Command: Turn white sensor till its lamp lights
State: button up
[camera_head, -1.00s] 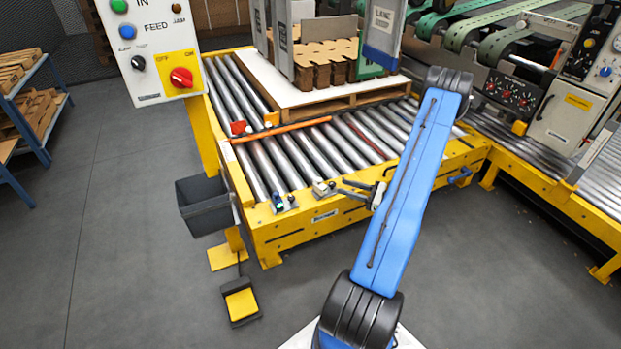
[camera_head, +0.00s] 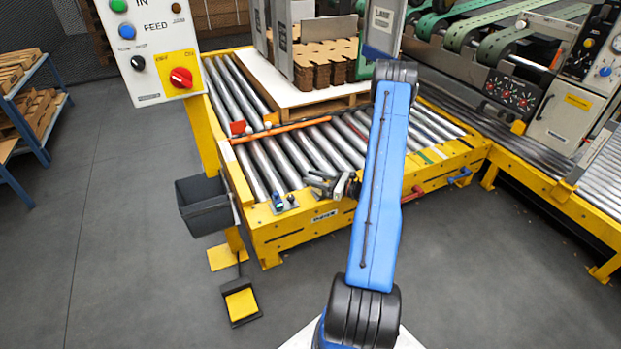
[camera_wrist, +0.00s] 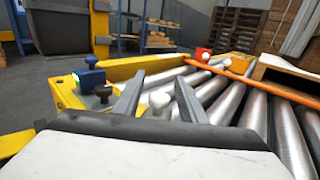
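My gripper (camera_head: 314,184) is open over the near yellow rail of the roller table, its fingers pointing left. It hides the white sensor in the head view. In the wrist view my gripper (camera_wrist: 159,98) has its two grey fingers spread, with a rounded white part (camera_wrist: 159,101) showing between them, apart from both. This looks like part of the white sensor; its body is hidden below. A lit lamp on it cannot be made out. A blue sensor (camera_head: 279,203) sits on the rail to the left; it also shows in the wrist view (camera_wrist: 90,76), beside a black knob (camera_wrist: 103,92).
A red part (camera_head: 238,127) and an orange part (camera_head: 271,119) stand across the rollers, by an orange bar (camera_head: 290,127). A pallet (camera_head: 300,107) with cardboard lies behind. A control panel (camera_head: 150,45) stands at left.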

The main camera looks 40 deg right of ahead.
jog(key=shift+w+a, duration=0.25)
jog(key=shift+w, duration=0.25)
grip_shut()
jog(key=shift+w+d+m+t+h, duration=0.1)
jog(key=shift+d+m+t+h, duration=0.2)
jog(key=shift+m+h, duration=0.45)
jog(key=shift+d+m+t+h, duration=0.15)
jog(key=shift+m+t+h, duration=0.25)
jog(key=shift+h, duration=0.65)
jog(key=shift+w+d+m+t+h, duration=0.1)
jog(key=shift+d+m+t+h, duration=0.15)
jog(key=shift+m+h, duration=0.55)
grip_release()
jog(key=shift+s, duration=0.1)
jog(key=shift+s, duration=0.1)
jog(key=s+d, duration=0.2)
jog(key=s, duration=1.5)
jog(key=shift+d, duration=0.35)
